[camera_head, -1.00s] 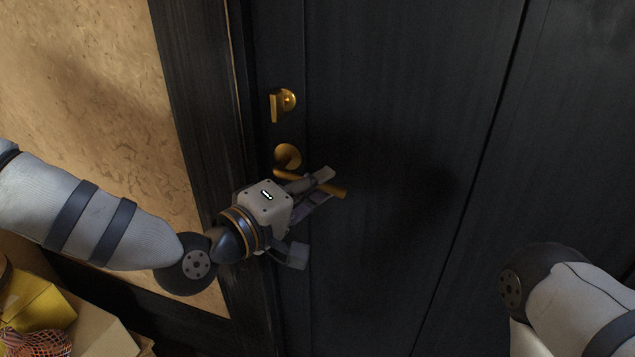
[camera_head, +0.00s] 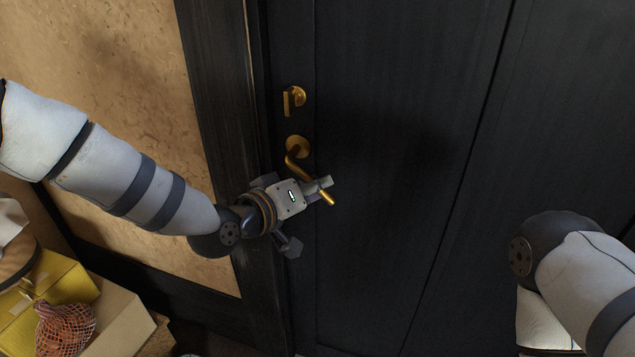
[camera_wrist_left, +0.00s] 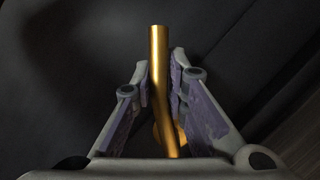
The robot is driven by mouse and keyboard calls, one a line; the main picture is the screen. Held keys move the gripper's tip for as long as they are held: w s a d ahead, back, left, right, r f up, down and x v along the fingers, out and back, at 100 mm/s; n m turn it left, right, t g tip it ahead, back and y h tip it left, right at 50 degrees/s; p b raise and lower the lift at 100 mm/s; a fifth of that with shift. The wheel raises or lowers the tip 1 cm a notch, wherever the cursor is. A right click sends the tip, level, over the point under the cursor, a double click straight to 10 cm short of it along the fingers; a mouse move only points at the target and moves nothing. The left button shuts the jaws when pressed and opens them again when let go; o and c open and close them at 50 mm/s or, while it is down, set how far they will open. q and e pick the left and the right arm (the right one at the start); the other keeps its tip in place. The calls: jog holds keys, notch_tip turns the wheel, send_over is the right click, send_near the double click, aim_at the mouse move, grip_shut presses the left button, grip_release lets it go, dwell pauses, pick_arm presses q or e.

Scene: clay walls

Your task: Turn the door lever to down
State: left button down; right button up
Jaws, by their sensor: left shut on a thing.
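The brass door lever (camera_head: 299,169) is on the dark door, below a brass lock piece (camera_head: 294,98). It slopes down to the right from its round rose (camera_head: 298,147). My left gripper (camera_head: 322,189) is at the lever's outer part, with the lever's end sticking out past the fingers. In the left wrist view the lever (camera_wrist_left: 159,75) runs between the two fingers of the left gripper (camera_wrist_left: 161,90), which is shut on it. Part of the lever is hidden by the gripper in the head view. My right arm shows at the lower right, but its gripper is out of view.
The dark door (camera_head: 400,130) has a dark frame (camera_head: 215,110) on its left and a clay wall (camera_head: 115,60) beyond. At lower left are a yellow box (camera_head: 60,285), a cardboard box (camera_head: 125,300) and a red net bag (camera_head: 65,330). The space before the door's middle is clear.

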pick_arm(q)
jog(key=shift+w+r, duration=0.1)
jog(key=shift+r, duration=0.1)
jog(key=c, duration=1.6)
grip_release()
jog(key=shift+o, duration=0.2)
jog(key=shift+f, duration=0.15)
jog(key=shift+a, duration=0.1)
jog(key=v, duration=1.2)
